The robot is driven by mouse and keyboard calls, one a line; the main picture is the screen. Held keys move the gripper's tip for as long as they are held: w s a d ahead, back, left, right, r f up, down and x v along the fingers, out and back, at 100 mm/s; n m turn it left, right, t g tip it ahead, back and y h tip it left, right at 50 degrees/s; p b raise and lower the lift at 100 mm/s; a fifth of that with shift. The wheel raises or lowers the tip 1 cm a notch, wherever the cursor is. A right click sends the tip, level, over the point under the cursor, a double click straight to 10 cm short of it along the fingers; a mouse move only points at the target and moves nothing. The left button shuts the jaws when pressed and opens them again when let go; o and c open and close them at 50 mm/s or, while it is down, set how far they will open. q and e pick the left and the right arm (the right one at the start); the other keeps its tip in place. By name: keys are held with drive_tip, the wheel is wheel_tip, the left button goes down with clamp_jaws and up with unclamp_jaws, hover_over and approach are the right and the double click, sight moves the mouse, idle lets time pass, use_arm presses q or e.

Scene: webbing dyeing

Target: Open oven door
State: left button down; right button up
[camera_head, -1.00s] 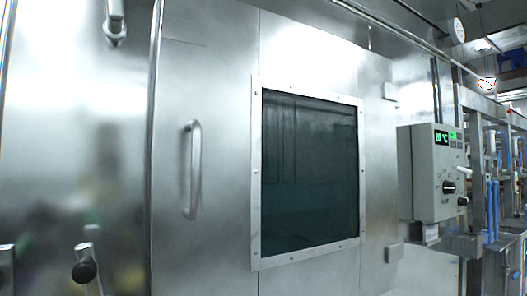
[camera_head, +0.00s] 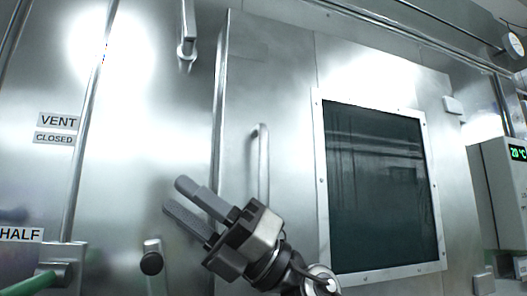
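The oven door (camera_head: 285,75) is a brushed steel panel with a dark window (camera_head: 378,185) in a riveted frame. It looks shut. A vertical bar handle (camera_head: 262,165) stands on the door left of the window; its lower part is hidden behind my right gripper. My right gripper (camera_head: 190,205) comes in from the bottom, in front of the handle's lower end, with its fingers pointing up and left. The two fingers are apart with nothing between them. My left gripper is not in view.
A lever latch (camera_head: 187,30) is at the top and a black-knobbed latch (camera_head: 152,262) is below, left of the door edge. A control box (camera_head: 500,185) is at the right. A green-handled lever (camera_head: 40,282) and VENT, CLOSED and HALF labels are at the left.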

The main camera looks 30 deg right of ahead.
wheel_tip(320, 180, up, 3)
drive_tip(key=s+n+g+h, duration=0.1)
drive_tip(key=s+n+h, duration=0.1)
drive_tip(key=n, duration=0.1)
drive_tip(key=m+t+h, duration=0.5)
drive_tip(key=t+h, duration=0.4)
drive_tip(key=h, duration=0.6)
approach(268, 146)
drive_tip(key=p+x, duration=0.1)
drive_tip(key=x, duration=1)
drive_tip(key=shift+p, duration=0.3)
clamp_jaws()
